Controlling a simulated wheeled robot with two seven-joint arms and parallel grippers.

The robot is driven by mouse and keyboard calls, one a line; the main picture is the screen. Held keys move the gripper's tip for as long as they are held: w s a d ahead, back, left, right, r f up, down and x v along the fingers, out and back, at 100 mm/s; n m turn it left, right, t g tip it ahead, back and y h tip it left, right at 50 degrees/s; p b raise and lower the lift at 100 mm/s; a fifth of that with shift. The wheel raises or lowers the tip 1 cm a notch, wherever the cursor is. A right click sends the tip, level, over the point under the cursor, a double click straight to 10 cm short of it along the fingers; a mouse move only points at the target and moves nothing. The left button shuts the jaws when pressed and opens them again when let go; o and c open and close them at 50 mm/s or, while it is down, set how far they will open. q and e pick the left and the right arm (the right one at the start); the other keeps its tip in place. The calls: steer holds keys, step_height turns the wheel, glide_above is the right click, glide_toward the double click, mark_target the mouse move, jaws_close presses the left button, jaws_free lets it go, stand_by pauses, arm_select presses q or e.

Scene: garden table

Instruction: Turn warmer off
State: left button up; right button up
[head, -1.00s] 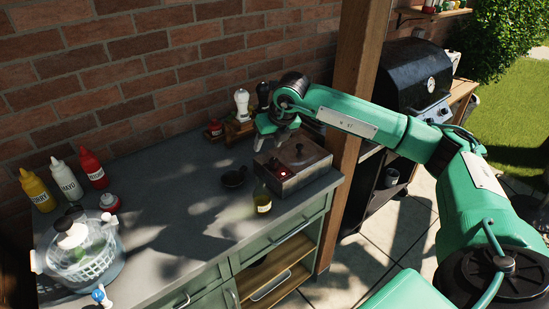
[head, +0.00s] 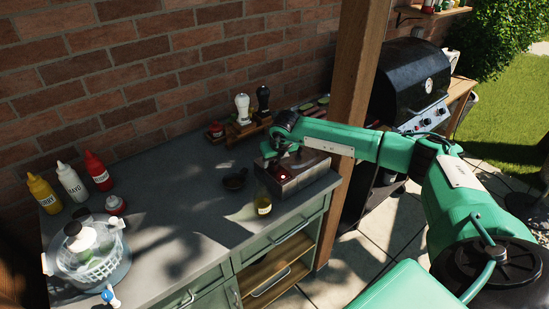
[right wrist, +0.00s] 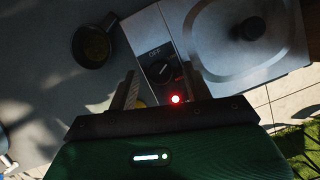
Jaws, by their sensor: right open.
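The warmer (head: 297,183) is a metal box with a lid, near the right end of the grey counter. In the right wrist view its lid (right wrist: 243,48) has a dark round handle. Its dark front panel carries a black knob (right wrist: 160,70) near an "OFF" label and a lit red light (right wrist: 176,99). My right gripper (head: 275,153) is above the panel end of the warmer. In the right wrist view its open fingers (right wrist: 158,84) lie on either side of the knob, with nothing held. Whether they touch the knob cannot be told. My left gripper is not in view.
A small dark bowl (head: 235,180) and a bottle (head: 263,203) stand close to the warmer. White and dark mills (head: 243,108) are behind. Sauce bottles (head: 70,184) and a salad spinner (head: 92,255) stand at left. A wooden post (head: 352,120) rises at right. The middle of the counter is clear.

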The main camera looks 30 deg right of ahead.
steer(key=shift+w+f, duration=0.1)
steer(key=shift+f, duration=0.3)
steer(key=c, duration=1)
steer(key=shift+o, duration=0.2)
steer(key=shift+d+f+n+b, duration=0.1)
steer(key=shift+f+n+b, duration=0.1)
steer(key=shift+n+b, duration=0.7)
steer(key=n+y+b, duration=0.2)
steer(key=n+b, duration=0.1)
steer(key=b, duration=0.2)
steer(key=shift+d+n, duration=0.1)
steer(key=shift+n, duration=0.2)
steer(key=n+y+b, duration=0.1)
steer(key=n+b, duration=0.1)
steer(key=n, duration=0.1)
steer(key=shift+w+d+r+g+b, duration=0.1)
steer(key=shift+g+b, duration=0.2)
steer(key=shift+b, duration=0.05)
steer(key=shift+r+n+g+y+b, duration=0.15)
steer(key=shift+n+g+y+b, duration=0.4)
steer(key=shift+n, duration=1.15)
steer(key=shift+b, duration=0.3)
